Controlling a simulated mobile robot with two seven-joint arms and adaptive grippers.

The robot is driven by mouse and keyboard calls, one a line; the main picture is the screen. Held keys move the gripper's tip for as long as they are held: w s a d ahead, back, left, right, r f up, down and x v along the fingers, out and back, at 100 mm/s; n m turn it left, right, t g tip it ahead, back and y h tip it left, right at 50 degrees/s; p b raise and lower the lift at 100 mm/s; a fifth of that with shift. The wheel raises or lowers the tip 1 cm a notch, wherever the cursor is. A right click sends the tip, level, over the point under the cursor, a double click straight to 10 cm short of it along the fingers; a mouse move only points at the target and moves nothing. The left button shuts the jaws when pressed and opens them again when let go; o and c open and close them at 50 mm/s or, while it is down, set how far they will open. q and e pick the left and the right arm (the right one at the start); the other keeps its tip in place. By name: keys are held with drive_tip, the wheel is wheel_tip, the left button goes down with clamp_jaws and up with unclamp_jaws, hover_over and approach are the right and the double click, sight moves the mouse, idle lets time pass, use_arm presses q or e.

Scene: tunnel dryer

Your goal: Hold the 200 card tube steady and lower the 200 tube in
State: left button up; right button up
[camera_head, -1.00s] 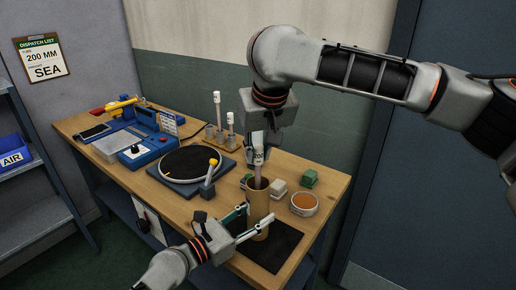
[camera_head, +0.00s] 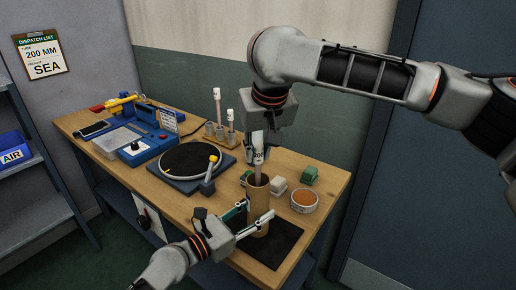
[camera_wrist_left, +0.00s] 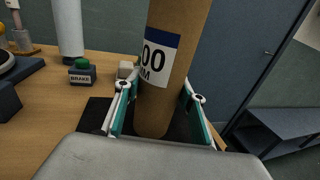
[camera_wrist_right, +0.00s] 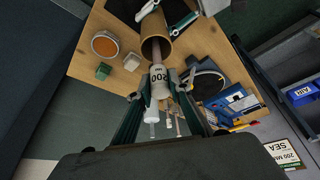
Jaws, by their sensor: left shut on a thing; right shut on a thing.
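The brown card tube (camera_head: 258,208) stands upright at the front right of the bench; its label, partly cut off, shows in the left wrist view (camera_wrist_left: 157,55). My left gripper (camera_head: 253,219) is shut around it, low on its side. The 200 tube (camera_head: 258,168), clear with a white "200" label and a white cap, hangs upright above it. My right gripper (camera_head: 258,145) is shut on the 200 tube near its top. In the right wrist view the 200 tube (camera_wrist_right: 159,80) meets the card tube's mouth (camera_wrist_right: 155,47); its lower end seems inside, the depth hidden.
A black mat (camera_head: 280,247) lies by the card tube. A black turntable (camera_head: 188,159) and a wooden rack with tubes (camera_head: 222,138) stand left and behind.

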sight(259, 167)
drive_tip(key=shift+f, duration=3.1)
idle(0.3)
drive_tip(key=o, duration=1)
drive_tip(key=shift+o, duration=0.2)
drive_tip(key=shift+r, duration=0.1)
drive_tip(key=shift+r, duration=3.45)
use_arm(q)
drive_tip(key=o, duration=1.2)
drive_tip(key=shift+a, duration=0.1)
